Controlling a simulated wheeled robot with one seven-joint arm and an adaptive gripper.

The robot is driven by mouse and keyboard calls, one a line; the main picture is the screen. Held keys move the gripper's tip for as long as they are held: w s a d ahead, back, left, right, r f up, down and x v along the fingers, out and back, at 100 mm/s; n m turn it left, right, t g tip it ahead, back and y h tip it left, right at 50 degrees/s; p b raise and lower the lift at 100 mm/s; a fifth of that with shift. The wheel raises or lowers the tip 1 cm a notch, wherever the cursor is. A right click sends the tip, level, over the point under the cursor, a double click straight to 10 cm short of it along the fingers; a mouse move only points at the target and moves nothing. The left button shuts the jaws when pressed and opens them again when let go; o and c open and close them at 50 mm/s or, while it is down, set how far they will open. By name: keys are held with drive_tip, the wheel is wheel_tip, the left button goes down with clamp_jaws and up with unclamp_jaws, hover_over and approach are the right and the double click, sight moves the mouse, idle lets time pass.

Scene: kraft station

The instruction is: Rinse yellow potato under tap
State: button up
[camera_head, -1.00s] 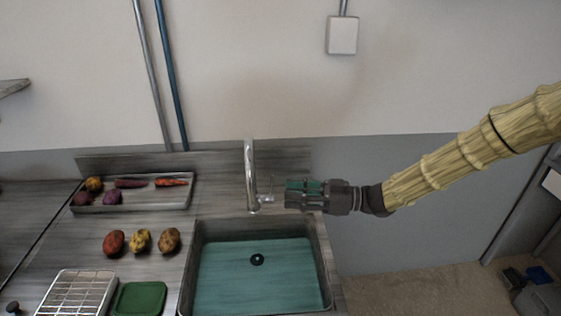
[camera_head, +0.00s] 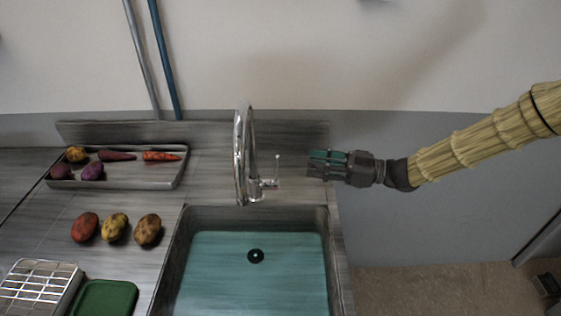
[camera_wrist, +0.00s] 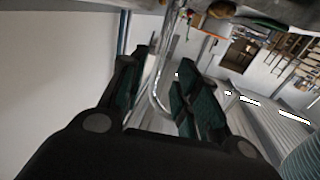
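The yellow potato (camera_head: 115,227) lies on the counter left of the sink, between a red potato (camera_head: 85,227) and a brown potato (camera_head: 148,230). The chrome tap (camera_head: 240,150) stands at the back of the sink (camera_head: 334,250), with an upright side lever (camera_head: 277,172). I see no clear water stream under its spout. My gripper (camera_head: 314,163) is in the air right of the tap and lever, apart from them, and pointing left. In the wrist view its fingers (camera_wrist: 163,92) are spread and empty, with the chrome tap (camera_wrist: 158,80) showing between them.
A tray (camera_head: 182,172) with several vegetables stands at the back left. A wire rack (camera_head: 38,285) and a green board (camera_head: 105,298) are at the front left. The sink has a teal floor with a dark drain (camera_head: 256,256). Pipes (camera_head: 165,60) run up the wall.

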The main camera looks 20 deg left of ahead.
drive_tip(key=p, duration=0.3)
hover_over(278, 180)
drive_tip(key=shift+f, duration=0.25)
clamp_jaws()
idle(0.3)
